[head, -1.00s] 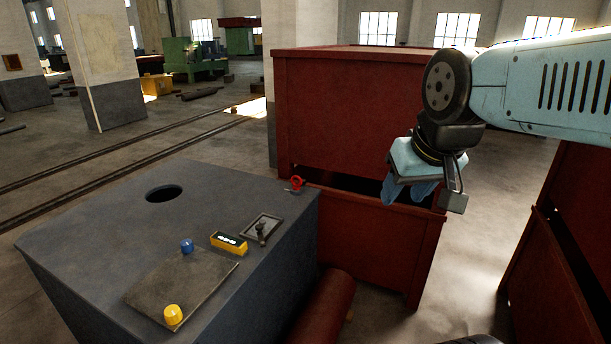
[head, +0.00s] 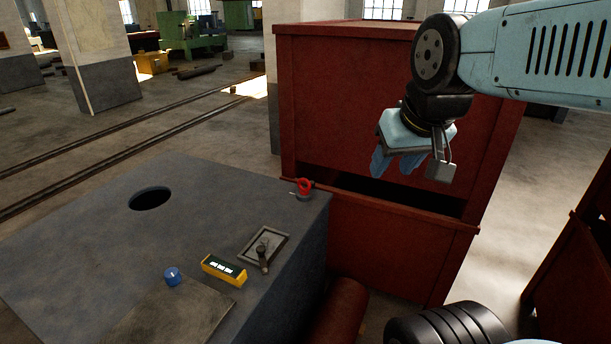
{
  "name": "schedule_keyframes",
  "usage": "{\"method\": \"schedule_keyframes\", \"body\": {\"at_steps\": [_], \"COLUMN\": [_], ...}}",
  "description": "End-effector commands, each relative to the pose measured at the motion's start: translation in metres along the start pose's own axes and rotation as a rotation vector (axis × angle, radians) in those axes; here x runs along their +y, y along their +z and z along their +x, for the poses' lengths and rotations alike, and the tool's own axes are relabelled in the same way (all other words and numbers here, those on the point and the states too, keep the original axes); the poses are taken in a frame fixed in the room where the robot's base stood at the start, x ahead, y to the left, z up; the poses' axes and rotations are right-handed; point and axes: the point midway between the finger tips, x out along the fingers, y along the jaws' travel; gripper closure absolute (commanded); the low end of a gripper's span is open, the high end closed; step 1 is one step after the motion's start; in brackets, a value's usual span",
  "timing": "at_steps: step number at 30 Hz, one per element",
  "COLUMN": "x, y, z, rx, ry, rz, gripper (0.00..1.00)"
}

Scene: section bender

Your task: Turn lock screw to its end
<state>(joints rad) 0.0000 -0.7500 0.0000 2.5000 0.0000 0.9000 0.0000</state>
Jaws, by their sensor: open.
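A small red ring-shaped handle (head: 304,187) stands at the back right corner of the grey machine top. A dark lever (head: 263,257) sits on a small framed plate on the same top. No label shows which of these is the lock screw. My gripper (head: 393,168) hangs in the air to the right of both, in front of the red cabinet, with its blue fingers pointing down. It is open, nothing shows between the fingers, and it is apart from the machine.
A tall red cabinet (head: 380,100) stands close behind. A red cylinder (head: 340,312) lies beside the machine. Open floor lies left.

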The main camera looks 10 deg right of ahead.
Motion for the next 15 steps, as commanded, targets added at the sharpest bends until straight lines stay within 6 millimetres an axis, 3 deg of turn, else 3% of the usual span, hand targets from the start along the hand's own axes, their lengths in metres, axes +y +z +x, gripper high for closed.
{"method": "schedule_keyframes", "body": {"at_steps": [8, 11, 15], "x": [0.000, 0.000, -0.004], "y": [-0.003, -0.014, -0.047], "z": [-0.001, -0.001, -0.001], "rx": [-0.001, -0.010, -0.034], "ry": [0.000, 0.000, 0.001], "rz": [-0.001, -0.005, -0.012], "gripper": [0.54, 0.54, 0.54]}}
